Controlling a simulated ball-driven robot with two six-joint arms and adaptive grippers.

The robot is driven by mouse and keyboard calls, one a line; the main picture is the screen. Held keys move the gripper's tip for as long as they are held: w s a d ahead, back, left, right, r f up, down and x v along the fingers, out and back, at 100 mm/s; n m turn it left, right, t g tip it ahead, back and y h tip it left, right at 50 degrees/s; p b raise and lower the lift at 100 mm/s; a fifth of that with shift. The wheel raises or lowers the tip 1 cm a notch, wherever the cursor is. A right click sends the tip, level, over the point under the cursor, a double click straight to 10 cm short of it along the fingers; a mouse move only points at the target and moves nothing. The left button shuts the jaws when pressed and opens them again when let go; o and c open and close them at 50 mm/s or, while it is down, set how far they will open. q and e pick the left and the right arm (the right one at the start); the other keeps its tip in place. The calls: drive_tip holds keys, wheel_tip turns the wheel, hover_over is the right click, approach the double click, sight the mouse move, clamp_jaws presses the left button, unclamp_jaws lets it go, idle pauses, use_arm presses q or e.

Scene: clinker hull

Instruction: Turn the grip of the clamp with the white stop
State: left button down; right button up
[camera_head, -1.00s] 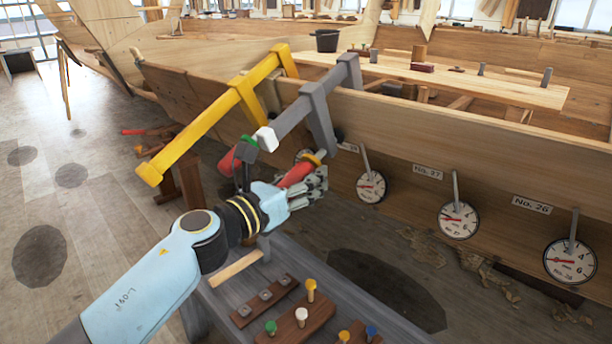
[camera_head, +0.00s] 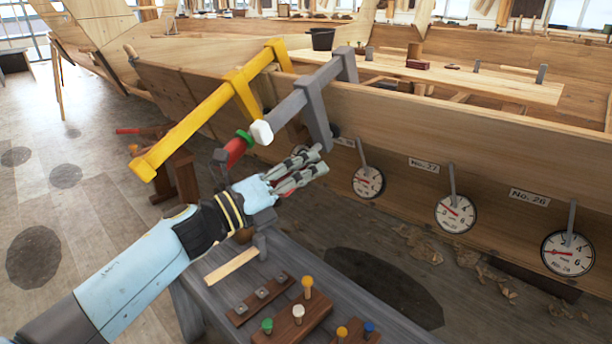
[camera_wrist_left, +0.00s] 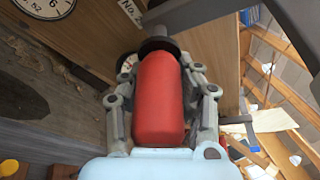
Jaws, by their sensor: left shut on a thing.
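A grey clamp (camera_head: 296,110) and a yellow clamp (camera_head: 205,115) sit over the top edge of the hull plank. The white stop (camera_head: 262,131) is on the near end of the grey clamp's bar. My left gripper (camera_head: 310,163) is below the grey clamp's jaw. In the left wrist view its fingers close on both sides of a red grip (camera_wrist_left: 160,100) with a dark collar at its far end. In the head view the hand hides most of this grip. Another red grip (camera_head: 235,152) with a green collar hangs to the left. My right gripper is not in view.
Round gauges (camera_head: 455,214) hang along the plank to the right, with number labels. A grey bench (camera_head: 350,298) with coloured pegs in wooden blocks stands below my left arm. Shavings (camera_head: 420,245) lie on the floor beneath the hull.

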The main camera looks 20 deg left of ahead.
use_arm(q)
drive_tip(key=n+h+b, duration=0.1)
drive_tip(key=n, duration=0.1)
drive_tip(key=shift+s+n+h, duration=0.1)
drive_tip(key=shift+n+h, duration=0.2)
drive_tip(key=shift+n, duration=0.1)
drive_tip(key=n, duration=0.2)
drive_tip(key=n+t+h+b, duration=0.1)
drive_tip(key=n, duration=0.1)
drive_tip(key=shift+s+r, duration=0.1)
drive_tip(key=shift+r, duration=0.1)
drive_tip(key=n+t, duration=0.1)
drive_tip(key=n, duration=0.1)
drive_tip(key=n+b, duration=0.1)
drive_tip(key=shift+a+r+n+t, duration=0.1)
drive_tip(key=shift+r+n+t, duration=0.1)
drive_tip(key=shift+n+t, duration=0.2)
drive_tip(key=shift+s+a+r+n+t+b, duration=0.15)
drive_tip(key=shift+n+t, duration=0.3)
drive_tip(key=shift+n, duration=0.75)
drive_tip(key=shift+w+r+n+t+b, duration=0.15)
drive_tip(key=shift+n+t, duration=0.3)
drive_tip(key=shift+n, duration=0.75)
drive_tip(key=shift+s+n, duration=0.1)
drive_tip(key=shift+n, duration=0.2)
drive_tip(key=c, duration=0.9)
unclamp_jaws()
drive_tip(key=shift+o, duration=0.2)
drive_tip(key=v, duration=1.2)
